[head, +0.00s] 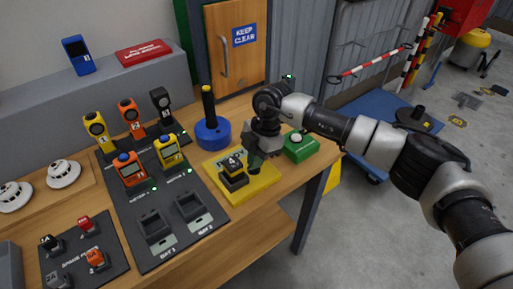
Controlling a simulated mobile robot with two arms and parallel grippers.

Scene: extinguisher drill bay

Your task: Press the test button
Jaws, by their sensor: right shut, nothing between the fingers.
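The test button looks to be the pale round button (297,137) on top of a green box (301,149), near the right end of the workbench. My right gripper (253,163) points down over the yellow plate (262,187), left of the green box and apart from the button. Its fingers are dark and shut, with nothing between them. A black and yellow block marked 4 (233,176) stands on the plate just left of the fingers. I cannot tell whether the fingertips touch the plate. My left gripper is not in view.
A blue round base with a black post (212,132) stands behind the plate. A dark charging mat (190,242) with yellow and orange meters (169,151) lies to the left. White detectors (63,173) and a spare-parts mat (61,262) are farther left. The bench's right edge is near the green box.

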